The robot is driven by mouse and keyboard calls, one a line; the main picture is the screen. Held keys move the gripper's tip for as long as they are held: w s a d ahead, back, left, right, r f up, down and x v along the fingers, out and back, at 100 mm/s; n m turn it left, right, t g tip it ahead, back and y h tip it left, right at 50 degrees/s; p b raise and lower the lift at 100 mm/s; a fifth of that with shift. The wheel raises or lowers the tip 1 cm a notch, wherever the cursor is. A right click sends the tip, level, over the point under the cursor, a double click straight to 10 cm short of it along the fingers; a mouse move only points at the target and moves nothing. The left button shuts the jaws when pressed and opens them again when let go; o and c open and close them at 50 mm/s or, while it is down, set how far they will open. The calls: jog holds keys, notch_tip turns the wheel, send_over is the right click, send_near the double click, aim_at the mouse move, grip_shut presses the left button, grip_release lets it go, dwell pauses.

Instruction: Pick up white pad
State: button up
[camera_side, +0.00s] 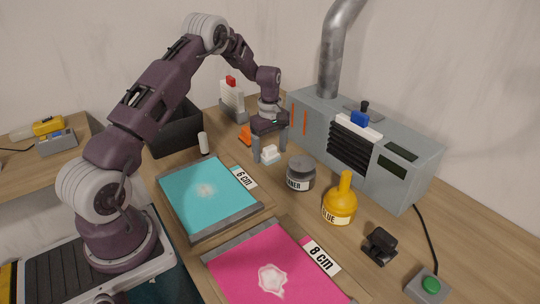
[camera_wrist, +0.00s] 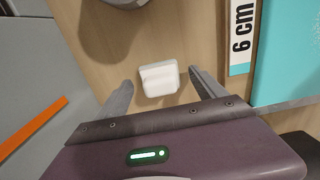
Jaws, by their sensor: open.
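The white pad (camera_side: 269,155) is a small white block lying on the wooden table, between the teal sheet and the grey machine. In the wrist view the white pad (camera_wrist: 159,78) lies just beyond and between my fingertips, with a gap on each side. My gripper (camera_side: 269,158) points down over the pad, its two fingers on either side of it. In the wrist view my gripper (camera_wrist: 160,80) is open and empty. I cannot tell exactly how high the fingertips are above the table.
A grey jar (camera_side: 301,174) stands close to the right of the pad. Beyond it are a yellow glue bottle (camera_side: 340,204) and a black clamp-like item (camera_side: 380,246). An orange object (camera_side: 245,135) lies behind. The teal sheet (camera_side: 190,205) and pink sheet (camera_side: 245,275) lie in front. A grey machine (camera_side: 405,175) stands behind.

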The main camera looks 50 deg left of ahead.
aim_at(270, 147)
jog(key=shift+f, duration=0.25)
jog(key=c, duration=1.6)
notch_tip(270, 147, up, 10)
jog(key=shift+r, duration=0.1)
